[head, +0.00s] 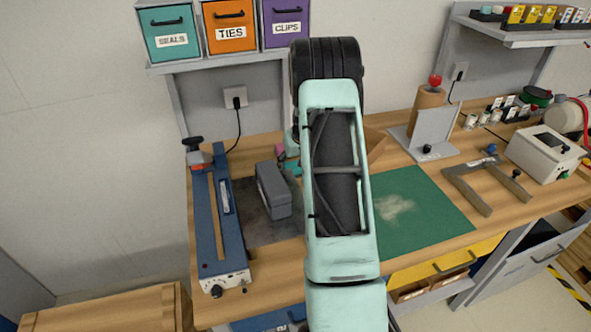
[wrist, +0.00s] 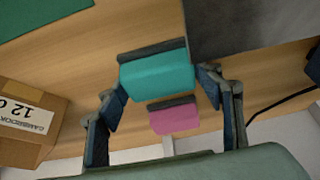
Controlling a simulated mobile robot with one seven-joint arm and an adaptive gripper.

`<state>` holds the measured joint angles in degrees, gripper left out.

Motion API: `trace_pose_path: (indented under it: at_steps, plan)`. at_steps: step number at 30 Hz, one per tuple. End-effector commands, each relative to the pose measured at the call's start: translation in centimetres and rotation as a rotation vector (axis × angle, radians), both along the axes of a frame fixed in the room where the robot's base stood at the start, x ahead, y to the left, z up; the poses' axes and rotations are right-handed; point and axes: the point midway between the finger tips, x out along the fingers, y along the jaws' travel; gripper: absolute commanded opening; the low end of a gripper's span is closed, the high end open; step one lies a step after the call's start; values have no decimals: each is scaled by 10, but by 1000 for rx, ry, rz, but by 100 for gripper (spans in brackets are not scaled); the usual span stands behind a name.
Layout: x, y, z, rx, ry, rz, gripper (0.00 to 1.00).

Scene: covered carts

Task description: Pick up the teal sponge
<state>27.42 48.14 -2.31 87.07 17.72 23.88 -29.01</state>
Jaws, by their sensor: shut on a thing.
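The teal sponge (wrist: 157,71), with a dark grey backing along one side, sits between my gripper's (wrist: 161,90) two fingers in the wrist view. The fingers are shut on it. A small teal patch of the sponge (head: 293,167) shows left of my arm in the head view. My gripper itself is mostly hidden there behind my arm. I cannot tell whether the sponge touches the bench top.
A pink sponge (wrist: 175,119) with a dark backing lies close by. A cardboard box (wrist: 28,122) is at the left of the wrist view. In the head view, a grey block (head: 273,190) stands beside a blue sealer (head: 219,225). A green mat (head: 430,215) lies at right.

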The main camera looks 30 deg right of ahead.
Motion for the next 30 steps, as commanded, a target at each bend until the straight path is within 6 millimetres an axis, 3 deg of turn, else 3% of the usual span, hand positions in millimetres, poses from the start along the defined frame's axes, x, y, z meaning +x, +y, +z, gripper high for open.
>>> trace_pose_path:
  at_steps: [11, 21, 25, 30]
  plan:
    - [1, 0, 10, -2, -4, 0, 36]
    - [1, 0, 74, -3, -4, 1, 36]
    - [1, 0, 92, -2, -3, 1, 36]
    - [0, 0, 100, 0, 0, 0, 36]
